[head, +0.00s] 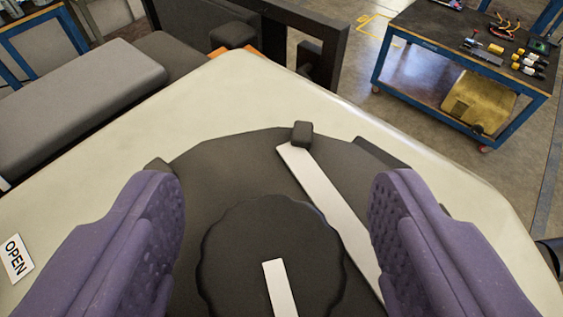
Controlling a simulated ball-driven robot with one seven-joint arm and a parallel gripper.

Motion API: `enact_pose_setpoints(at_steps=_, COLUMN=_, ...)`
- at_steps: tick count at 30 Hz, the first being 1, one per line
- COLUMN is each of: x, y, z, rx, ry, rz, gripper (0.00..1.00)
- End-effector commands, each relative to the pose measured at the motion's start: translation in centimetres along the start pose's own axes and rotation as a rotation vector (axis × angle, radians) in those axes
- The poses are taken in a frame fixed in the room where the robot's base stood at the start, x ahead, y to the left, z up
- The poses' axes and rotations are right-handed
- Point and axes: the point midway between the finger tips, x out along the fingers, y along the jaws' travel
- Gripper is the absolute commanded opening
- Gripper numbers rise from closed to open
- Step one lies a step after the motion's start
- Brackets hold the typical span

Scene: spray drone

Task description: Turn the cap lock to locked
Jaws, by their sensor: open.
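A dark round cap with a scalloped edge (235,250) sits low in the middle of the head view. A white strip (279,285) marks its top. It lies on a wider dark disc (225,170) on a pale body. A longer white bar (325,210) on the disc runs from a small dark block (302,134) down to the right, passing beside the cap. My gripper (275,235) is open, its purple padded fingers apart on either side of the cap. I cannot tell whether they touch it. The cap's lower edge is cut off by the frame.
A white label reading OPEN (14,258) is at the left of the pale body (430,165). A grey padded block (80,95) lies at upper left. A blue-framed cart (460,65) with tools stands on the floor at upper right.

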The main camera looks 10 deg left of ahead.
Motion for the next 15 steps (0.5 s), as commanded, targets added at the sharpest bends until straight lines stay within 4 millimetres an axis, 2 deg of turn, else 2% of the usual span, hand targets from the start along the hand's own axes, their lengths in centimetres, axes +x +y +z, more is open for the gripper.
enact_pose_setpoints(at_steps=8, x=0.34, y=-0.04, z=0.04, rx=0.0, ry=-0.001, rz=0.0, gripper=0.67)
enact_pose_setpoints(at_steps=15, x=0.32, y=-0.03, z=0.04, rx=0.0, ry=-0.001, rz=0.0, gripper=0.15)
